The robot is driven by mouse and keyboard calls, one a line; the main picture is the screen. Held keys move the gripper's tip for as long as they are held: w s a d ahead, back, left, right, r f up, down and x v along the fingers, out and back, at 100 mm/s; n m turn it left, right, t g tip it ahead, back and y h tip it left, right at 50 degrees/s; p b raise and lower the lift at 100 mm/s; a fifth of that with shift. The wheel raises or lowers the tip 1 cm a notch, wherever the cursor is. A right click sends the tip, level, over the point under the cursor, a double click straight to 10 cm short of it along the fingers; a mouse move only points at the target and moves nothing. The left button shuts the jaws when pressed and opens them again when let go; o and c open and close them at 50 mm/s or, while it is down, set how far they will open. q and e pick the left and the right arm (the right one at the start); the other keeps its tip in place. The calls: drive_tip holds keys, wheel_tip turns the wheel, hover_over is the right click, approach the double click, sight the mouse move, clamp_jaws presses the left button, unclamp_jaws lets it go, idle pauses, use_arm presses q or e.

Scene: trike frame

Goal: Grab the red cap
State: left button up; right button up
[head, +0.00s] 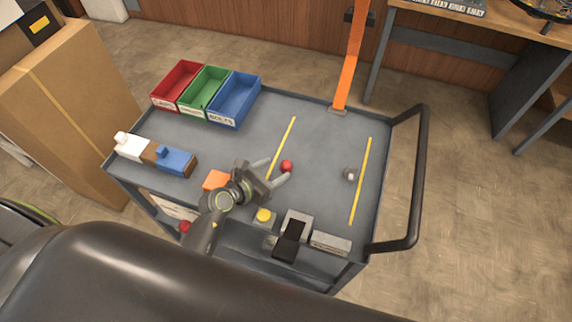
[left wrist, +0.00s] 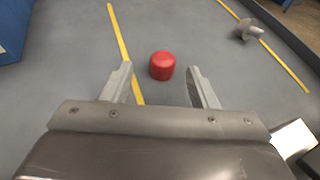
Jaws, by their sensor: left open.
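The red cap (head: 287,166) is a small rounded cylinder on the grey cart top, just right of the left yellow line. In the left wrist view the red cap (left wrist: 162,65) stands upright ahead of the fingertips, roughly centred between them. My left gripper (head: 279,175) is open and empty, close to the cap and on its near side. Its two fingers also show in the left wrist view (left wrist: 160,80), spread apart. I see no contact between fingers and cap. My right gripper does not show.
Red (head: 163,104), green (head: 191,110) and blue (head: 221,122) bins stand at the cart's back left. A small grey part (head: 349,175) lies near the right yellow line. A yellow button (head: 264,215) and grey blocks (head: 330,243) sit near the front edge. The middle is mostly clear.

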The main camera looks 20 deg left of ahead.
sight(283, 166)
use_arm(q)
drive_tip(key=shift+d+x, duration=0.1)
drive_tip(key=shift+x, duration=1.25)
drive_tip(key=shift+d+x, duration=0.15)
drive_tip(key=shift+x, duration=1.25)
drive_tip(key=shift+s+r, duration=0.1)
drive_tip(key=c, duration=1)
